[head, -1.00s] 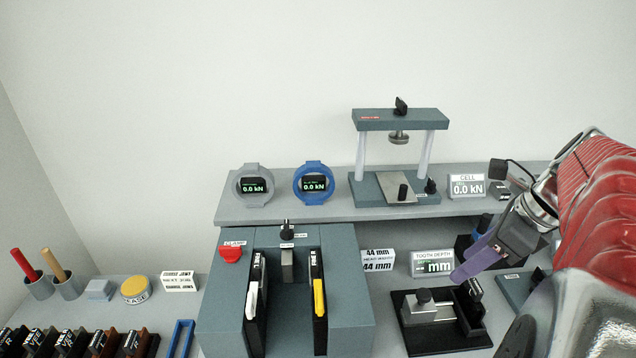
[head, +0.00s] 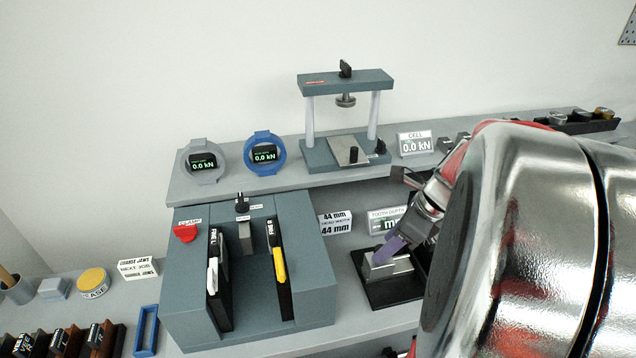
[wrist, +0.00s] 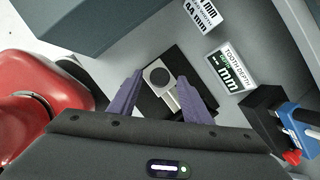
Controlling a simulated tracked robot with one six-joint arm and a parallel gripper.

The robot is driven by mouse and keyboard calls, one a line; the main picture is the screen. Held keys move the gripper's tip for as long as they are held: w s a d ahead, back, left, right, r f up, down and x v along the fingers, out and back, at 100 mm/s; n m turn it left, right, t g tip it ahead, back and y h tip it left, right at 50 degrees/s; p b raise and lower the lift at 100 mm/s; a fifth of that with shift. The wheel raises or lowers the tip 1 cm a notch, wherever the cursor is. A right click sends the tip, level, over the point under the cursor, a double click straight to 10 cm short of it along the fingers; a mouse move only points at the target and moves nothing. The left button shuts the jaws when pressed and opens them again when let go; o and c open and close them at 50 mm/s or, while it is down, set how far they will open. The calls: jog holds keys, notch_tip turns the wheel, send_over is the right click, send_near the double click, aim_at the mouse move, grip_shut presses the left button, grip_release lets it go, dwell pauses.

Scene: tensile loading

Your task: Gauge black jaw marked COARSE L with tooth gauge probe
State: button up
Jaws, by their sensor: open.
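My gripper (wrist: 163,97) is open, its two purple fingers pointing down over a small gauge fixture. A blue-handled tool with a red part (wrist: 305,115), perhaps the probe, is in a dark holder right of my gripper. No COARSE L marking is readable.
The tooth depth display (wrist: 231,68) stands near the fixture. The grey clamp block (head: 185,315) is to the left, and a raised shelf (head: 285,183) runs behind. Several marked dark jaws (head: 62,338) stand at the lower left. My arm hides the right side.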

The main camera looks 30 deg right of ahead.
jog(key=shift+w+a+f, duration=0.15)
jog(key=shift+w+f, duration=0.05)
jog(key=shift+f, duration=0.3)
jog(key=shift+c, duration=0.6)
grip_shut()
